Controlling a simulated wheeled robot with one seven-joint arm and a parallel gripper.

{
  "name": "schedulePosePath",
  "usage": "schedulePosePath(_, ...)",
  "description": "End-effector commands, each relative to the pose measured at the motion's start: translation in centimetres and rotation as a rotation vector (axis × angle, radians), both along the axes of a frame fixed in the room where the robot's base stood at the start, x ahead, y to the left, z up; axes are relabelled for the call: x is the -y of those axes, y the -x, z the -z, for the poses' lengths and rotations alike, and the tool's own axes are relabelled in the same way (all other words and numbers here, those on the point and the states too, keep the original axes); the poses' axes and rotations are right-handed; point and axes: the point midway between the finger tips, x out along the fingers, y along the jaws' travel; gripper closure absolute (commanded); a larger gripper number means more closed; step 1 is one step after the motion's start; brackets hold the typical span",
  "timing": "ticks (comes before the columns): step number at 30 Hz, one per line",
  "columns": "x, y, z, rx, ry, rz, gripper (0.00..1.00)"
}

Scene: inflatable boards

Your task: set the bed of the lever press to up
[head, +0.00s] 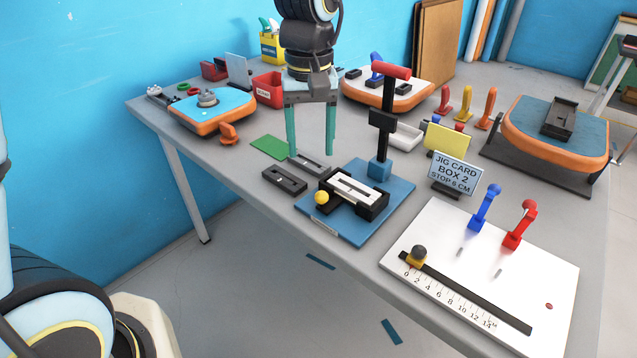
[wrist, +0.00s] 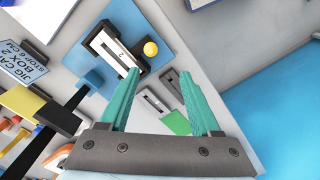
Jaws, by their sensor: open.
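The lever press stands on a blue base plate (head: 341,227) at the table's middle front. Its black post (head: 383,140) is upright, with a red bar handle (head: 390,71) on top. Its black bed with a pale insert (head: 355,189) lies low over the plate. A yellow ball knob (head: 321,197) sits at the bed's left front side. The bed (wrist: 108,45) and knob (wrist: 151,49) also show in the wrist view. My gripper (head: 311,153) points down, open and empty, behind and left of the press, apart from it. Its teal fingers (wrist: 158,75) show in the wrist view.
A white board with a scale slider (head: 500,265) lies front right. Orange-rimmed boards (head: 210,110) stand farther back.

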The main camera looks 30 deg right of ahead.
Motion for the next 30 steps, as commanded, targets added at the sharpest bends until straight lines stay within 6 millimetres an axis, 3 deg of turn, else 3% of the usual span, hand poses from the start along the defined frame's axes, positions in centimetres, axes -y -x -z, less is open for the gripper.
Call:
schedulePosePath(3, 1.2, 1.5, 0.3, -0.004, -0.006, 0.019, 0.36)
schedulePosePath(8, 1.3, 1.7, 1.6, -0.005, -0.01, 0.019, 0.36)
schedulePosePath(22, 1.3, 1.6, 9.5, -0.004, -0.008, 0.019, 0.36)
schedulePosePath(30, 1.3, 1.6, 11.0, -0.004, -0.006, 0.018, 0.36)
